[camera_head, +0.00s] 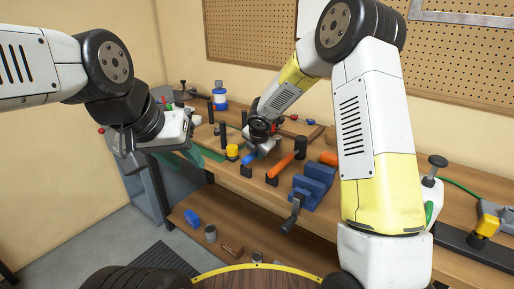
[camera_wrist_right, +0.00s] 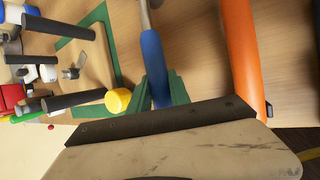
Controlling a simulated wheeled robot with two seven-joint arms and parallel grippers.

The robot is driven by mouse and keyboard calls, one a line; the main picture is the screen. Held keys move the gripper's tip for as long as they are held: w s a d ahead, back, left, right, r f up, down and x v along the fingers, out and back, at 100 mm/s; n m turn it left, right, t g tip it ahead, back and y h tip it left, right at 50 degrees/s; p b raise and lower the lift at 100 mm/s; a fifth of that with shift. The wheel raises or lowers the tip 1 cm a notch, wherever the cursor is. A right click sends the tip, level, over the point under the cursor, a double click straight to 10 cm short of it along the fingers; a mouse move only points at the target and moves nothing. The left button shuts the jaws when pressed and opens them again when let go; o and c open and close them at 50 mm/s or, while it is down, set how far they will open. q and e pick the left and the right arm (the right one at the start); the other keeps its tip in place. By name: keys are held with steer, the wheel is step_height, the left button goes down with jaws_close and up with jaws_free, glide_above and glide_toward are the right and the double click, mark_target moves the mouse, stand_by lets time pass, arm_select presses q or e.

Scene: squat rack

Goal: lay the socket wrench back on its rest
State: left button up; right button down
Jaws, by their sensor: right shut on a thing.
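The socket wrench, with a blue handle (camera_wrist_right: 155,62) and a metal shaft, is held in the green fingers of my right gripper (camera_wrist_right: 168,88). In the head view the blue handle (camera_head: 249,157) shows over the bench, beneath my right wrist; its far end is partly hidden there. I cannot tell whether the wrench touches a support. A small black block (camera_head: 246,171) stands under the handle's near end. My left gripper (camera_head: 176,155) hangs at the bench's left end, away from the wrench; its fingers are hard to make out against green shapes.
An orange-handled tool (camera_head: 283,164) lies close to the wrench's right. A blue vise (camera_head: 312,187) stands further right. A yellow-topped object (camera_head: 232,151), black upright rods (camera_head: 222,133) and a green square (camera_wrist_right: 70,56) are to its left. A pegboard (camera_head: 245,35) hangs behind.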

steer(key=shift+f, duration=1)
stand_by(0.8)
steer(key=c, duration=1.1)
jaws_free()
steer(key=shift+s, duration=0.1)
steer(key=shift+v, duration=4)
